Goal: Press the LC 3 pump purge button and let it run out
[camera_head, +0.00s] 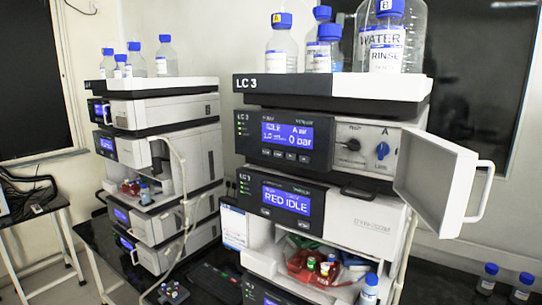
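The LC 3 stack (247,84) stands right of centre, with its name on the top tray. Its pump module (283,138) has a blue display (286,132) reading IDLE, A air and 0 bar. A row of small buttons (285,155) lies under that display; their labels are too small to read, so I cannot tell which is purge. The pump's white door (437,180) is swung open to the right, baring a black knob (352,145) and a blue knob (382,151) marked A. My gripper is not in view.
Below the pump, a module display (286,200) reads RED IDLE, above an open bay with coloured vials (311,264). Solvent bottles (282,45) stand on top, including a large WATER RINSE bottle (385,45). A second stack (160,140) stands left. Small bottles (488,279) stand at lower right.

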